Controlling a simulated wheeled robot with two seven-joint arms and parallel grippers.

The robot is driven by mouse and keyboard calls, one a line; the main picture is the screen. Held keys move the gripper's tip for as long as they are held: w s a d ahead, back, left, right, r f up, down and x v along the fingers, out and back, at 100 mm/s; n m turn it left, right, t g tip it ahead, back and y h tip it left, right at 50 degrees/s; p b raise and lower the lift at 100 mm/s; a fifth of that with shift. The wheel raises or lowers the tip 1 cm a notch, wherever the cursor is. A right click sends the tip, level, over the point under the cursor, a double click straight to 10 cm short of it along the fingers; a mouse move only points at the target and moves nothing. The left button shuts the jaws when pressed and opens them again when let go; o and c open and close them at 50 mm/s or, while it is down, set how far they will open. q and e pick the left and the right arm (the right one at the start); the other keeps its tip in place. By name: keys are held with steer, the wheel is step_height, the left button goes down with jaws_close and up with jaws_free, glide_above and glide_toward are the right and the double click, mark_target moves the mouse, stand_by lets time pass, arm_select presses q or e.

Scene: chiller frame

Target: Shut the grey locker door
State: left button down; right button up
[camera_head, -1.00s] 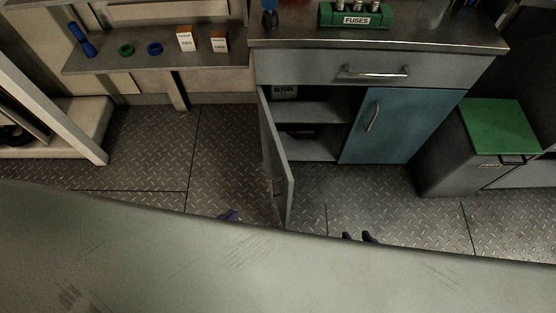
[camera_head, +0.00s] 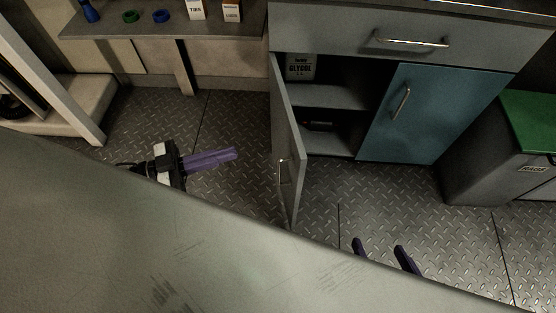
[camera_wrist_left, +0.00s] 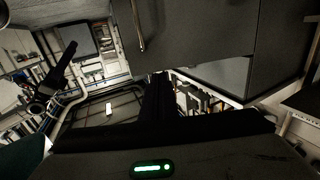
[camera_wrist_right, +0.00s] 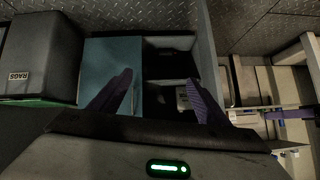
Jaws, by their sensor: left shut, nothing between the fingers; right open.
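The grey locker door (camera_head: 287,140) stands wide open on the left side of the cabinet, swung out toward me, with its handle (camera_head: 284,172) near the free edge. In the right wrist view the door (camera_wrist_right: 206,50) shows edge-on. My left gripper (camera_head: 235,153) is shut and empty, to the left of the door and apart from it, its fingers pointing at the door's outer side. My right gripper (camera_head: 380,250) is open and empty, to the right of the door in front of the cabinet; its fingers also show in the right wrist view (camera_wrist_right: 158,98).
The open locker holds a glycol container (camera_head: 300,67) and a dark item (camera_head: 318,125) on its shelves. A blue door (camera_head: 425,115) beside it is shut. A grey rags bin (camera_head: 485,170) with a green lid stands at right. A shelf (camera_head: 185,26) is at upper left.

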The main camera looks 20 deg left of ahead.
mark_target(293, 146)
arm_select(q)
steer(key=shift+m+g+h, duration=0.5)
steer(key=shift+g, duration=0.3)
steer(key=x, duration=0.4)
steer(key=b+x, duration=0.1)
steer(key=x, duration=0.3)
steer(key=b+x, duration=0.1)
steer(key=x, duration=0.3)
steer(key=shift+s+d+f, duration=0.15)
steer(key=shift+d, duration=0.45)
